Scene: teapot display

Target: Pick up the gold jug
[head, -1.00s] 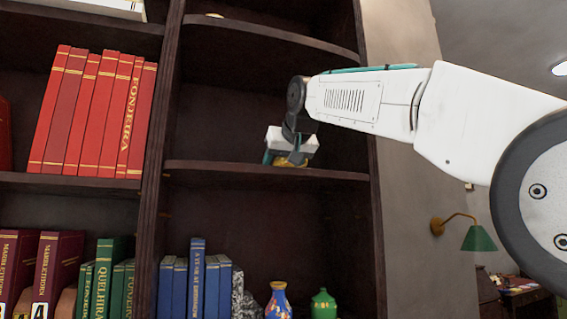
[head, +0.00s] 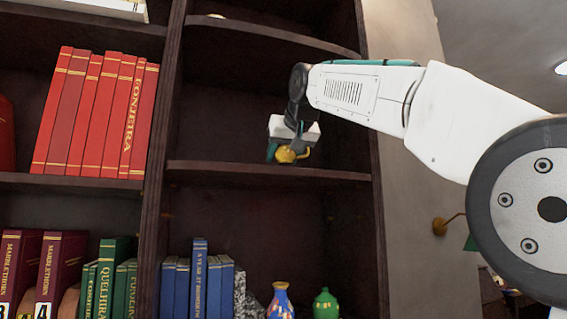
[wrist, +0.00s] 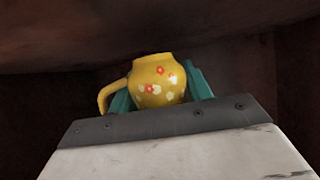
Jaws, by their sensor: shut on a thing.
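The gold jug (wrist: 157,82) is yellow with small red and white flowers and a handle on its left side in the wrist view. My gripper (wrist: 160,92) is shut on it, with a teal finger on each side of its body. In the head view the gold jug (head: 286,155) shows below my gripper (head: 286,152), just above the front edge of the shelf (head: 265,172). The fingers hide part of the jug's sides. I cannot tell whether its base is clear of the shelf.
The shelf bay around my gripper is otherwise empty. An upright divider (head: 160,150) stands to the left, with red books (head: 95,115) beyond it. Below are blue books (head: 197,280), a blue patterned vase (head: 280,300) and a green jar (head: 325,305).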

